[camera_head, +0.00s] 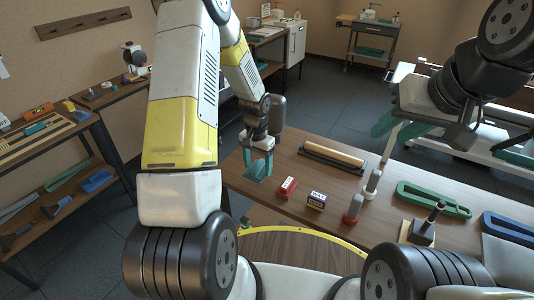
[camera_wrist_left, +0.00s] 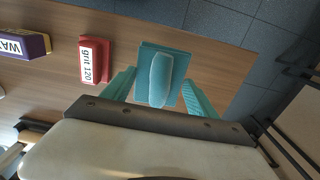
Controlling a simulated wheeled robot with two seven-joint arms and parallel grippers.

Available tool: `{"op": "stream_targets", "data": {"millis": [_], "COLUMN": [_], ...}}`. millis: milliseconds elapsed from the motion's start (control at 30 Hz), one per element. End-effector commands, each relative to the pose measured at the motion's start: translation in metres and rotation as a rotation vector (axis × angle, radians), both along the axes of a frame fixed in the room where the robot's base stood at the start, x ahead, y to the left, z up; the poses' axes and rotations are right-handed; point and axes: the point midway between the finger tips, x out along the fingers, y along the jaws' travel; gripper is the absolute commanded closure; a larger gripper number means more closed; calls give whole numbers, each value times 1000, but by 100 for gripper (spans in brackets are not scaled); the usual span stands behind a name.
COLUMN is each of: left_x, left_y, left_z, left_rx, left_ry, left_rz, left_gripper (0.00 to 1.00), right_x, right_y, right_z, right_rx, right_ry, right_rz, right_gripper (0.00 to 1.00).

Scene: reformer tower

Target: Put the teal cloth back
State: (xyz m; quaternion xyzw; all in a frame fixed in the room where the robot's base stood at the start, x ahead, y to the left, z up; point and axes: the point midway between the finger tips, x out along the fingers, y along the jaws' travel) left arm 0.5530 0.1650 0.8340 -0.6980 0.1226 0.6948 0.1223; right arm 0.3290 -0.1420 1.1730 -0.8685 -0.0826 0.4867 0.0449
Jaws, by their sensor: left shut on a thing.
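The teal cloth (camera_head: 257,172) is a small flat square with a raised, paler ridge in its middle. It is at the left end of the wooden bench, under my left gripper (camera_head: 259,164). In the left wrist view the cloth (camera_wrist_left: 149,57) lies between the teal fingertips of my left gripper (camera_wrist_left: 160,86), which is shut on its ridge. I cannot tell whether the cloth touches the bench top. My right gripper (camera_head: 398,128) is over the far right side of the bench, with its fingers apart and nothing seen between them.
A red grit 120 block (camera_head: 287,187) and a purple wax block (camera_head: 316,201) stand right of the cloth. A dark tray with a wooden bar (camera_head: 333,156) lies behind them. Grey-and-red tools and a green frame (camera_head: 433,199) are further right. The bench's left edge is close.

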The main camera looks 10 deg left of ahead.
Motion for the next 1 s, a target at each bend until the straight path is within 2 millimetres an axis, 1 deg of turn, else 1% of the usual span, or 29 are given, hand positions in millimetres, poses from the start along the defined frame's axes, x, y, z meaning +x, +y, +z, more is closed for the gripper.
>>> {"op": "stream_targets", "data": {"millis": [33,167,233,400,467,800,833,900,933,1000], "left_x": [5,13,19,18,18,18,18,18,18,18], "left_y": [0,-1,-1,-1,-1,-1,-1,-1,-1,-1], "left_z": [-1,-1,-2,-29,-36,-39,-39,-39,-39,-39], "left_rx": [-1,0,0,0,0,0,0,0,0,0], "left_ry": [0,0,-1,4,3,0,0,0,0,0], "left_rz": [0,0,0,-1,0,0,0,0,0,0], "left_gripper": [65,65,65,65,65,65,29,15,11,11], "right_x": [0,0,0,0,0,0,0,0,0,0], "right_y": [0,0,0,0,0,0,0,0,0,0], "right_z": [0,0,0,0,0,0,0,0,0,0], "right_rx": [0,0,0,0,0,0,0,0,0,0], "right_ry": [0,0,0,0,0,0,0,0,0,0], "right_rz": [0,0,0,0,0,0,0,0,0,0], "right_gripper": [64,64,64,64,64,64,64,64,64,64]}}
